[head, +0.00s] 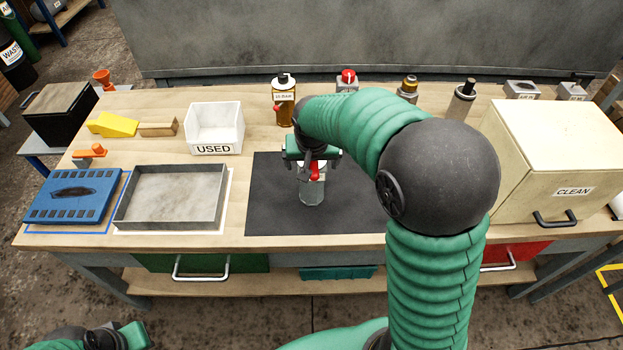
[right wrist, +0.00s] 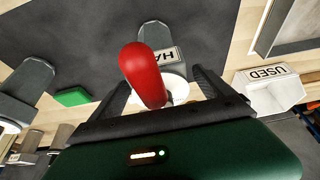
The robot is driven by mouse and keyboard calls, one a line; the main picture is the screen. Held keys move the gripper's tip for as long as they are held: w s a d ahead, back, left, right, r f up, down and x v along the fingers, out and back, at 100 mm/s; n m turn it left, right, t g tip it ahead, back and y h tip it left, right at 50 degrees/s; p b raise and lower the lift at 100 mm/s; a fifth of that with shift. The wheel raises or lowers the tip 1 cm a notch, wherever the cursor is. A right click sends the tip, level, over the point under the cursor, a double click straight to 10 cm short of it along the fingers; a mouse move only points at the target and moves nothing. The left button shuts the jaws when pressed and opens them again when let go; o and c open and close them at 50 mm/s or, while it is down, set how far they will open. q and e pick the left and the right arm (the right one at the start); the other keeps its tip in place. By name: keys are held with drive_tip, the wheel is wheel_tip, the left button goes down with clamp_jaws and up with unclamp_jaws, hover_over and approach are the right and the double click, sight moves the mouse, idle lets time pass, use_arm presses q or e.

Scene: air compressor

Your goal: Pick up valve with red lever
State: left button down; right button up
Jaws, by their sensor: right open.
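The valve's red lever (head: 314,171) shows just below my right gripper (head: 311,160), above a pale grey cylindrical body (head: 312,192) on the black mat. In the right wrist view the red lever (right wrist: 143,75) stands up between the two dark fingers of my right gripper (right wrist: 165,90). The fingers are apart, with a white round part and a grey labelled block (right wrist: 155,40) beyond the lever. The gripper partly hides the valve's top in the head view. My left gripper (head: 128,336) is at the bottom left edge, away from the table; its fingers are not clear.
A black mat (head: 270,210) lies under the valve. A grey tray (head: 130,215), a white USED bin (head: 228,120) and a blue case (head: 50,205) stand left. A CLEAN box (head: 530,190) stands right. Bottles and another red-topped part (head: 348,78) line the back.

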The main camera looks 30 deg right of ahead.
drive_tip(key=shift+w+f, duration=0.15)
drive_tip(key=shift+f, duration=0.05)
drive_tip(key=shift+r, duration=0.1)
drive_tip(key=shift+c, duration=1.4)
clamp_jaws()
